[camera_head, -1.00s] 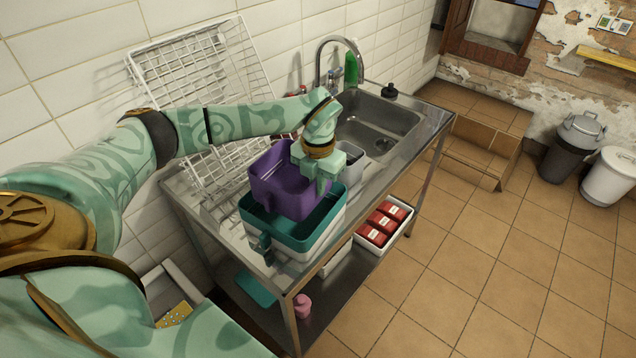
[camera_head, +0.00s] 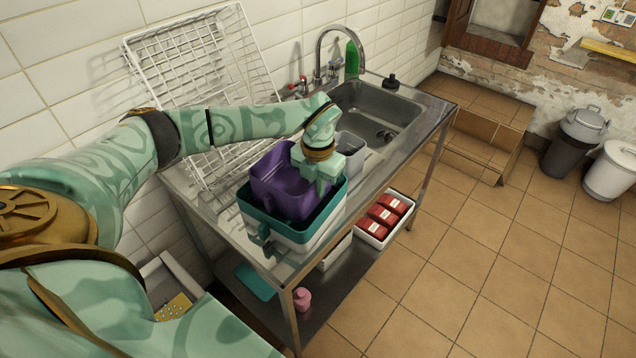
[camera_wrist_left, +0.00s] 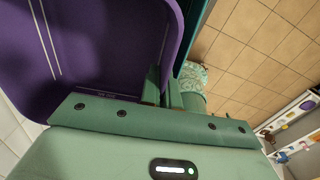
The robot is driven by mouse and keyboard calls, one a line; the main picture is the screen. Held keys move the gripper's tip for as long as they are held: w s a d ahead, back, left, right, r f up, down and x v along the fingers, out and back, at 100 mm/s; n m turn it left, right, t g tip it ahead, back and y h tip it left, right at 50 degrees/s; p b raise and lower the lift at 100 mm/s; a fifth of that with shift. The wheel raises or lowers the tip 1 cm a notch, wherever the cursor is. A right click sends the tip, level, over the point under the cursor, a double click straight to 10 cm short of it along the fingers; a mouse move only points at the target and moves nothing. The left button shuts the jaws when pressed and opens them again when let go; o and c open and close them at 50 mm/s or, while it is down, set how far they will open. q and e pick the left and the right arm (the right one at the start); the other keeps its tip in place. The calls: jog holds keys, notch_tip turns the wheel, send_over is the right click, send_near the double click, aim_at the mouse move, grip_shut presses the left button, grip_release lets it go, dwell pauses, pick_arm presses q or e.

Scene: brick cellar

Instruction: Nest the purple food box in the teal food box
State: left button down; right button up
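The purple food box (camera_head: 276,190) is partly inside the teal food box (camera_head: 252,217) and stands above its rim. Its lower part is hidden by the teal wall, so I cannot tell whether it touches the bottom. The teal box, with a pale lower body, stands on the steel counter. My left gripper (camera_head: 320,180) is shut on the purple box's right wall. In the left wrist view, the purple box (camera_wrist_left: 90,50) fills the upper left, against the fingers (camera_wrist_left: 163,92). My right gripper is not clearly in view.
A grey container (camera_head: 350,150) stands close behind the left gripper, before the sink (camera_head: 375,112). A white wire rack (camera_head: 190,80) leans on the wall. A tray of red packs (camera_head: 384,217) is on the lower shelf.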

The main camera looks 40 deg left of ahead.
pick_arm(q)
jog(key=shift+f, duration=0.6)
jog(key=c, duration=1.3)
grip_release()
jog(key=shift+o, duration=0.2)
jog(key=shift+r, duration=0.2)
notch_tip(320, 180, up, 9)
jog(key=p, duration=0.8)
jog(key=shift+f, duration=0.1)
jog(key=shift+f, duration=0.1)
